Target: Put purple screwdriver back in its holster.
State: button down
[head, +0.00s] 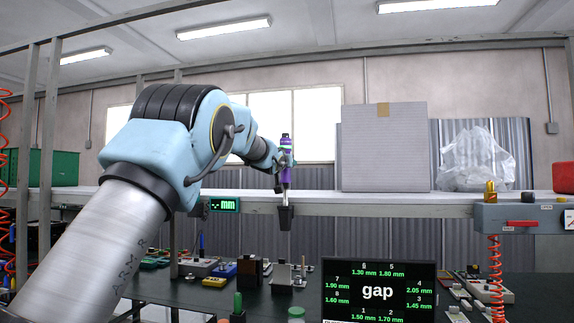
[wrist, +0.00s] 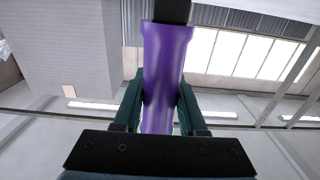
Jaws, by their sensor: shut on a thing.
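The purple screwdriver (head: 286,175) is upright in the head view, with a dark cap at its top. My gripper (head: 284,160) is shut on its purple body. In the wrist view the purple screwdriver (wrist: 165,60) stands between the two dark green fingers of my gripper (wrist: 160,98). A black holster (head: 286,218) sits at the front edge of the shelf, directly below the screwdriver in the head view. The screwdriver's lower end is close above or at the holster's mouth; I cannot tell whether it is inside. A black part (wrist: 172,10) meets the screwdriver's end in the wrist view.
A long shelf (head: 380,198) runs behind the holster, bearing a large grey box (head: 384,147) and a clear plastic bag (head: 476,158). Below are a dark bench with several small parts and a "gap" screen (head: 378,292). A small "mm" display (head: 224,205) hangs left of the holster.

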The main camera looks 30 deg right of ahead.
aim_at(287, 185)
jog(key=shift+f+b, duration=3.4)
jog(key=shift+f, duration=0.2)
jog(key=c, duration=0.7)
grip_release()
jog(key=o, duration=0.3)
jog(key=shift+f, duration=0.1)
jog(key=shift+s, duration=0.1)
jog(key=b+v, duration=0.5)
jog(key=v, duration=0.5)
jog(key=shift+s+a, duration=0.25)
jog(key=shift+a, duration=0.05)
